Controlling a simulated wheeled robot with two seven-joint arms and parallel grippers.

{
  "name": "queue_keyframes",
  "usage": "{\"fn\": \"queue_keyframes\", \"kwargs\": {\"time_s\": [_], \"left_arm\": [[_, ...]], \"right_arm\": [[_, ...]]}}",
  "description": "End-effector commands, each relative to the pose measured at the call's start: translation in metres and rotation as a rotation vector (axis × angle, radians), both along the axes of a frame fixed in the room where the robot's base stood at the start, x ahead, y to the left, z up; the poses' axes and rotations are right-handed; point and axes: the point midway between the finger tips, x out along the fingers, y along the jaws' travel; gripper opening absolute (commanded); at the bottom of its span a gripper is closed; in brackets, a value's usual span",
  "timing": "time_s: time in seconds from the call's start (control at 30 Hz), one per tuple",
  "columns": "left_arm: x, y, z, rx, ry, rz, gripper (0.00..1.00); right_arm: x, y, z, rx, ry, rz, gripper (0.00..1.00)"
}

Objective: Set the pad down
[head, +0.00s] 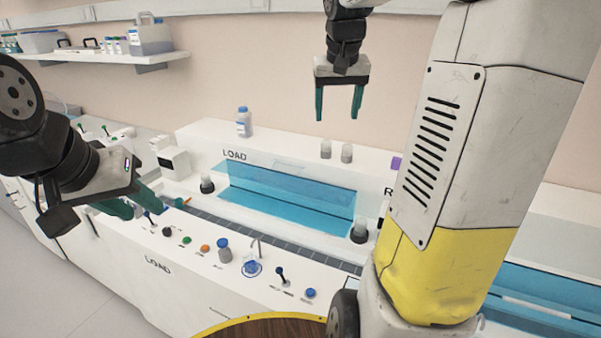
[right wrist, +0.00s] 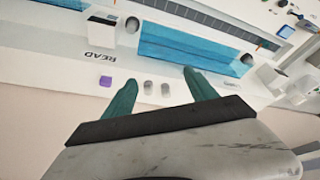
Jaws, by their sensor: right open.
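A small purple block (head: 397,163), which may be the pad, sits on the white ledge behind the right-hand part of the bench, partly hidden by my own arm or column. It also shows in the right wrist view (right wrist: 106,81), just left of the left finger. My right gripper (head: 339,103) is open and empty, hanging above the ledge with its fingers pointing down; they show apart in the right wrist view (right wrist: 162,85). My left gripper (head: 140,203) is low at the left over the LOAD bench; whether its fingers hold anything is unclear.
Two grey-capped vials (head: 326,149) stand on the ledge below my right gripper. A blue-lidded bottle (head: 243,122) stands further left. A blue-windowed LOAD trough (head: 290,195) lies in front. Several knobs and small bottles (head: 224,250) line the bench front.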

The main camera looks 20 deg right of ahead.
Motion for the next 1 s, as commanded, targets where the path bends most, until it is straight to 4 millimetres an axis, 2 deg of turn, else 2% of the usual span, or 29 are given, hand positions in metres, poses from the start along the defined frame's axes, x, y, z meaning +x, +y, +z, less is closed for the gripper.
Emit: {"fn": "queue_keyframes", "kwargs": {"time_s": [0.03,0.2,0.3,0.4,0.5,0.6,1.0], "left_arm": [[0.000,0.000,0.000,0.000,0.000,0.000,0.36],[0.000,0.000,0.000,0.000,0.000,0.000,0.36],[0.000,0.000,0.000,0.000,0.000,0.000,0.36],[0.000,0.000,0.000,0.000,0.000,0.000,0.36],[0.000,0.000,0.000,0.000,0.000,0.000,0.36],[0.000,0.000,0.000,0.000,0.000,0.000,0.36],[0.000,0.000,0.000,0.000,0.000,0.000,0.36]], "right_arm": [[-0.028,0.022,0.004,0.004,-0.028,0.040,0.66],[-0.111,0.074,-0.009,0.058,-0.116,0.155,0.66],[-0.150,0.094,-0.025,0.105,-0.162,0.208,0.66],[-0.178,0.108,-0.041,0.145,-0.196,0.248,0.66],[-0.194,0.116,-0.052,0.173,-0.215,0.270,0.66],[-0.201,0.120,-0.057,0.184,-0.222,0.280,0.66],[-0.201,0.120,-0.058,0.184,-0.222,0.280,0.66]]}}
